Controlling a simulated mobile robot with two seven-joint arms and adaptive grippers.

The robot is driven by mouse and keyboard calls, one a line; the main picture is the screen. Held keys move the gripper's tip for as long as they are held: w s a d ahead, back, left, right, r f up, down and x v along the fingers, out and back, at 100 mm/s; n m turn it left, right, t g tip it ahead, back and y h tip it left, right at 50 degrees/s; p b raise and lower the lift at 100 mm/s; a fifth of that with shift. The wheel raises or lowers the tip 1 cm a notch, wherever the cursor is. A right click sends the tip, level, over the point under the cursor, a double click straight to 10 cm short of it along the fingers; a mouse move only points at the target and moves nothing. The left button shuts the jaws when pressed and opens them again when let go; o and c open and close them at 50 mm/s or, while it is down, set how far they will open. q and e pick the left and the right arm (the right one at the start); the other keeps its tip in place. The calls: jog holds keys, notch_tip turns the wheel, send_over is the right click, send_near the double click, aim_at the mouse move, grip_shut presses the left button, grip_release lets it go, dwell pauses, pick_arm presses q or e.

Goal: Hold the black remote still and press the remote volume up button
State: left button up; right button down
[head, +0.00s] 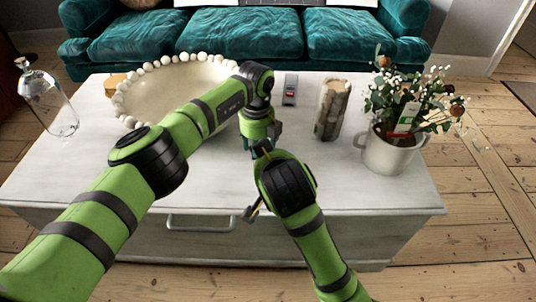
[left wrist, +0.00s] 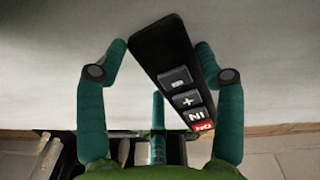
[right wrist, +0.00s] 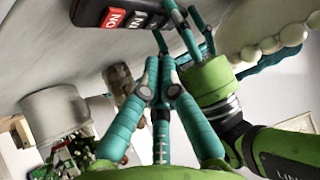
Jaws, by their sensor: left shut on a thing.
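The black remote (left wrist: 160,48) is tilted between the fingertips of my left gripper (left wrist: 163,46). The fingers are shut on its sides. Its minus button (left wrist: 175,79), plus button (left wrist: 187,101), another white-marked button and a red button (left wrist: 202,126) face the left wrist camera. In the right wrist view the remote (right wrist: 120,14) shows at the top, near the left gripper's fingers. My right gripper (right wrist: 159,62) has its fingertips together, just below the remote in that view; contact is not visible. In the head view my arms hide the remote.
The white table (head: 90,170) holds a beaded bowl (head: 185,85), a glass bottle (head: 47,100), a small grey-and-red object (head: 290,90), a glass vase of wood pieces (head: 331,108) and a potted plant (head: 393,150). A teal sofa (head: 245,32) stands behind. The table's front left is clear.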

jog(key=shift+s+a+r+m+g+h, duration=0.1)
jog(key=shift+a+r+m+g+h, duration=0.15)
jog(key=shift+r, duration=0.3)
jog(key=shift+a+r+m+g+h, duration=0.15)
jog(key=shift+r+h, duration=0.2)
jog(key=shift+r, duration=0.2)
jog(key=x, duration=1)
pick_arm(q)
jog(key=shift+r, duration=0.1)
pick_arm(e)
jog(key=shift+f, duration=1)
pick_arm(q)
jog(key=shift+d, duration=0.1)
pick_arm(e)
jog(key=v, duration=0.8)
jog(key=shift+r, duration=0.2)
